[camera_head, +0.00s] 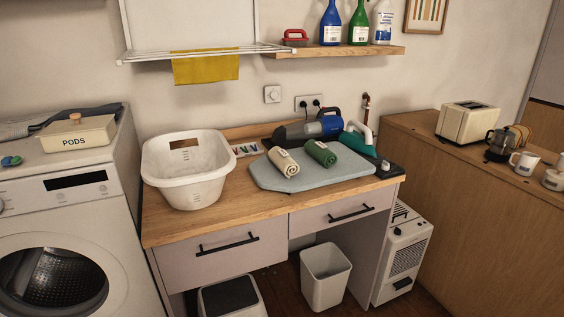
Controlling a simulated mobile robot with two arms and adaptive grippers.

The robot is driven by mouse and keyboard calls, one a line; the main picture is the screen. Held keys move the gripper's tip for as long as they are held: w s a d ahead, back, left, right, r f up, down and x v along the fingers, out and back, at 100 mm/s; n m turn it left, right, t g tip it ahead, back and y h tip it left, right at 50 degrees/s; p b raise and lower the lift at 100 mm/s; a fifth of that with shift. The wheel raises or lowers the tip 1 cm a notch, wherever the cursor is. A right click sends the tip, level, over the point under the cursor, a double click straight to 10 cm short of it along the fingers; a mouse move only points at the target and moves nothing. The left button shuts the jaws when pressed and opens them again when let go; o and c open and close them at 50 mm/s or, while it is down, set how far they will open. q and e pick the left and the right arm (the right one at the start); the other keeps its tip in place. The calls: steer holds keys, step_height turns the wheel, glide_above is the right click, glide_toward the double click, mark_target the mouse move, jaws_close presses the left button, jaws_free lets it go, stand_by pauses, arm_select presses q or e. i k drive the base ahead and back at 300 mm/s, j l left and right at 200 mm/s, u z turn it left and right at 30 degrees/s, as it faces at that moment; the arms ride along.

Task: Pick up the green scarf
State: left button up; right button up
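A rolled green scarf (320,153) with a small white label lies on a light grey-blue ironing pad (297,180) on the wooden counter. A rolled cream scarf (283,162) lies just to its left on the same pad, with a small gap between them. Neither of my grippers shows in the head view. Nothing is seen holding the green scarf.
A white laundry basket (187,168) stands left of the pad. Behind the scarves are a blue-grey handheld vacuum (308,128) and a teal iron (358,139). A shelf (335,51) with bottles hangs above. A washing machine (65,230) stands at left.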

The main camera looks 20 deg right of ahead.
mark_target(318, 150)
steer(key=i+l+z, duration=0.25)
steer(key=i+l, duration=0.4)
steer(key=l, duration=0.2)
steer(key=i+l+z, duration=0.25)
steer(key=i+l, duration=0.45)
steer(key=i, duration=0.05)
